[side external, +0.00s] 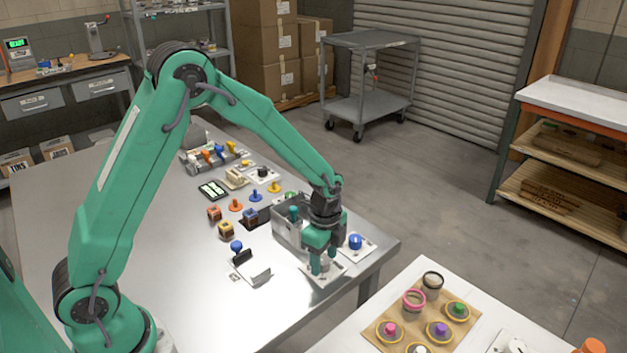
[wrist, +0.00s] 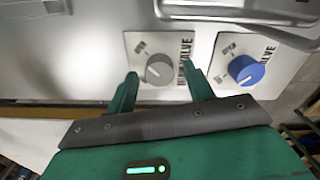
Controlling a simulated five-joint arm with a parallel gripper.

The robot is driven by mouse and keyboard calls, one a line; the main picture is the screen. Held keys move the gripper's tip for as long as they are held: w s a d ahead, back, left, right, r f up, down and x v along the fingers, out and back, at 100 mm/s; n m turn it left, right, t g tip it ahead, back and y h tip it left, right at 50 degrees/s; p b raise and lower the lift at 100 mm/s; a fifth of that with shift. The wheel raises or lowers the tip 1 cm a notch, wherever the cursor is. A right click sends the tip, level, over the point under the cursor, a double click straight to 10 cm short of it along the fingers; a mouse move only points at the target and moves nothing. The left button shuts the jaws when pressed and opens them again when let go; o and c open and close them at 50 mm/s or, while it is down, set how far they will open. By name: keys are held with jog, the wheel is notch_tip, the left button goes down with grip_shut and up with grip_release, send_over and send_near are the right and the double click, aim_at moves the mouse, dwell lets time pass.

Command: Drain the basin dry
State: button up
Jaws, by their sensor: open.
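A grey knob (wrist: 158,70) sits on a white plate marked VALVE, with the first word partly hard to read. My gripper (wrist: 161,76) is open, with one finger on each side of the grey knob; I cannot tell whether they touch it. In the side view my gripper (side external: 323,264) points down over that plate (side external: 333,275) and hides most of the knob. A blue knob (wrist: 245,69) on a second VALVE plate is to the right, also in the side view (side external: 355,241). The grey basin (side external: 287,234) stands just behind my gripper, with a teal-topped piece (side external: 294,214) at it.
Several coloured pieces and a grey rack (side external: 190,167) stand farther back. The metal table's front edge is close.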

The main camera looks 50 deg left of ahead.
jog(key=shift+f, duration=0.3)
jog(key=c, duration=1)
